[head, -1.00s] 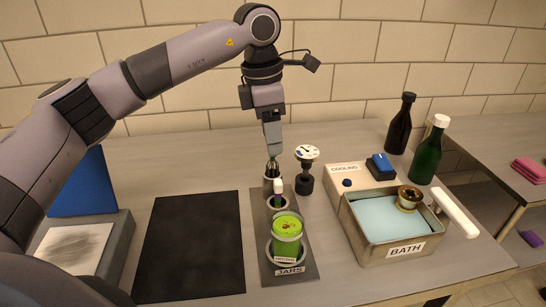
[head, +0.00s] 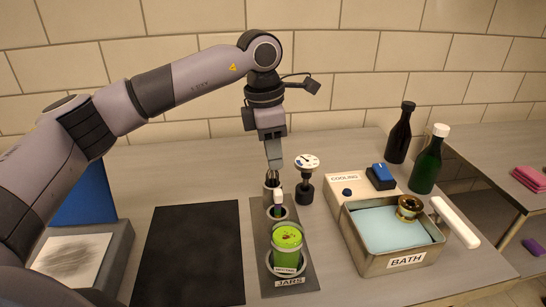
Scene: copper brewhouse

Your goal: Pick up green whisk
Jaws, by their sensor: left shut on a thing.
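My left gripper (head: 274,166) points down over the far holder of the jar rack (head: 290,281). How deep the whisk sits in the holder I cannot tell. My right gripper is out of view.
A dial gauge (head: 306,165) stands close on the right. The bath (head: 405,261) and bottles are farther right. The dark mat (head: 190,250) is bare.

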